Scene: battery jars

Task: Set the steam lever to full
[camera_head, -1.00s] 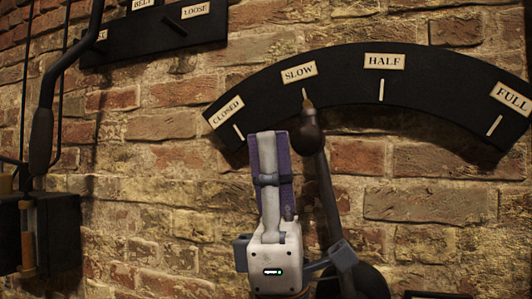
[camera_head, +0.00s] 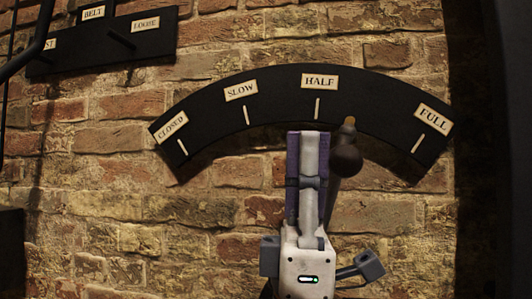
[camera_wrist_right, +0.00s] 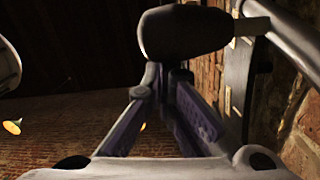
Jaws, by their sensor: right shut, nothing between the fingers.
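The steam lever has a dark round knob (camera_head: 346,158) with a light pointer tip. The tip stands between the HALF label (camera_head: 319,82) and the FULL label (camera_head: 433,118) on the black curved scale (camera_head: 270,88). My right gripper (camera_head: 308,138) is shut and empty, immediately left of the knob. It seems to press against the lever's left side, though contact is not clear. My gripper and arm hide part of the lever's shaft. In the right wrist view, the knob (camera_wrist_right: 190,32) lies just beyond my shut fingertips (camera_wrist_right: 168,75). My left gripper is out of view.
A brick wall (camera_head: 220,215) stands behind the scale. Another black plate (camera_head: 100,45) with BELT and LOOSE labels is at the upper left. A dark lever (camera_head: 30,45) shows at the left edge. The scale between the pointer and FULL is clear.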

